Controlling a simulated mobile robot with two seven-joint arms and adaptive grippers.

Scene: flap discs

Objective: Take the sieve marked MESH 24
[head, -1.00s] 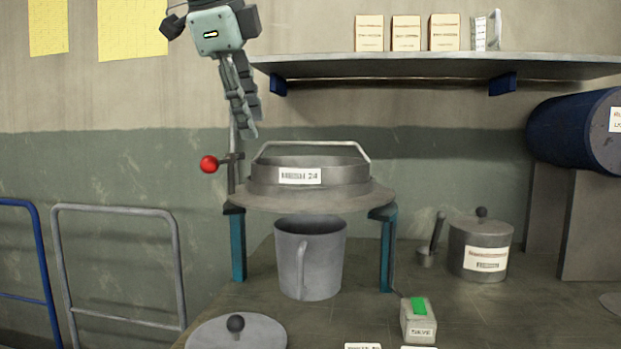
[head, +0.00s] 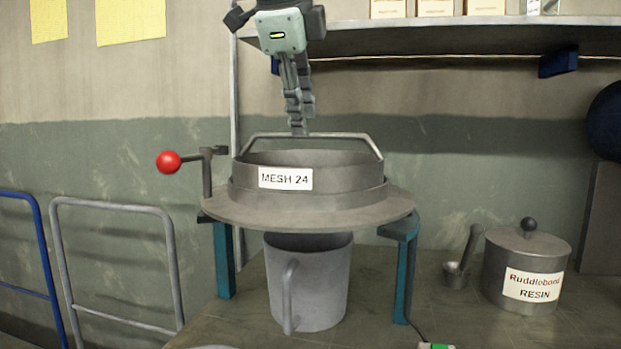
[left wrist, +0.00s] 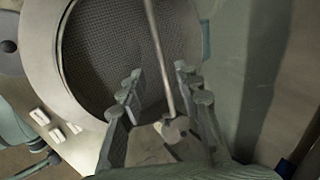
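The sieve labelled MESH 24 (head: 310,178) is a round grey metal pan with an arched handle (head: 310,135). It sits level on a round flange above a blue-legged stand. Its dark mesh (left wrist: 105,55) fills the upper left of the left wrist view. My left gripper (head: 298,128) points down, with its fingertips at about the height of the handle bar in the head view. In the left wrist view its fingers (left wrist: 160,85) are spread apart, with the handle bar running between them and not gripped.
A red-knobbed lever (head: 168,162) stands at the stand's left. A grey jug (head: 325,285) is under the sieve. A shelf (head: 420,42) hangs behind.

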